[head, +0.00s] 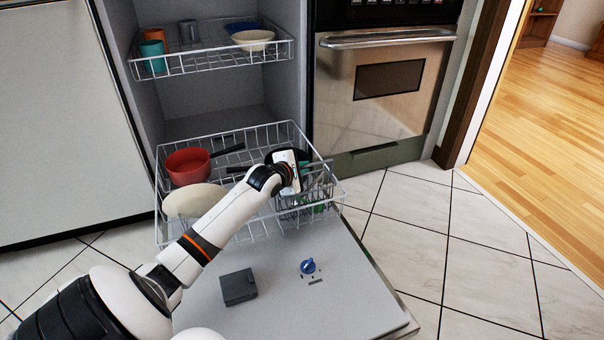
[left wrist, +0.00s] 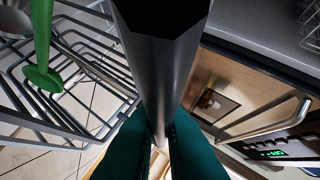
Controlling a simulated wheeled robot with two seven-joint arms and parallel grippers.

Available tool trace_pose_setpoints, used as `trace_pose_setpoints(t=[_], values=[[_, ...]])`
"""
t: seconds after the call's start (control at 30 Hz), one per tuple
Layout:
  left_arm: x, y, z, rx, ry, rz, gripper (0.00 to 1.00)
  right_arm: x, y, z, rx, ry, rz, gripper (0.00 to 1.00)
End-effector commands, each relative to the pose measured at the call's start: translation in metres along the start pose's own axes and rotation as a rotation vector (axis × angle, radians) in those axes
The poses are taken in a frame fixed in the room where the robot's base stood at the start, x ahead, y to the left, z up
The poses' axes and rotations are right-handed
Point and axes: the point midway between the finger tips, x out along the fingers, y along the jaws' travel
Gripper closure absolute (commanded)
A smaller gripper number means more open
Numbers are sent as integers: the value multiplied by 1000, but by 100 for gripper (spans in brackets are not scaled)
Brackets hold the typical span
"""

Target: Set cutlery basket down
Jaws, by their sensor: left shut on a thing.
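The cutlery basket (head: 308,198) is a grey lattice basket at the right front of the lower dishwasher rack. Some green cutlery shows in it. My left gripper (head: 292,178) is above it, inside the rack's outline. In the left wrist view the teal fingers (left wrist: 155,145) are shut on a dark grey bar, which looks like the basket's handle (left wrist: 160,70). A green utensil (left wrist: 42,75) shows at the left there. I cannot tell whether the basket's bottom touches the rack. My right gripper is not in view.
The lower rack (head: 250,236) is pulled out over the open door (head: 270,290). It holds a red pan (head: 187,165), a cream oval dish (head: 195,200) and dark-handled pans. The upper rack (head: 215,62) holds cups and bowls. An oven (head: 385,90) stands at the right.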

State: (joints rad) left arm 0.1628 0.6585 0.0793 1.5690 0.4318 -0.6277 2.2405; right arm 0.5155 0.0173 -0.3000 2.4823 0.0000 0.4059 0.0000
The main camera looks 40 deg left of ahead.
Motion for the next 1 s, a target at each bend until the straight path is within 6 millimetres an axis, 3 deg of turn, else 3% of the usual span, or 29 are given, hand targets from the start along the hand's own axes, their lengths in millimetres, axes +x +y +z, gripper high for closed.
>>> trace_pose_setpoints(t=[0.37, 0.4, 0.53, 0.87, 0.93, 1.0], values=[[1, 1, 0, -1, 2, -3, 100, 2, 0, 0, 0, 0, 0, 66], [1, 3, 1, 0, 1, -1, 88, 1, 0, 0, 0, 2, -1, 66], [1, 3, 1, 0, 1, -1, 70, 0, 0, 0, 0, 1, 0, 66], [0, 0, 1, 3, 0, -2, 70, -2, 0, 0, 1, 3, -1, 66], [-6, 0, 0, 0, 0, 1, 70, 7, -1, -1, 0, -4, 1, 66], [-16, -1, -1, -1, 1, 2, 70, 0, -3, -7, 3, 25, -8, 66]])
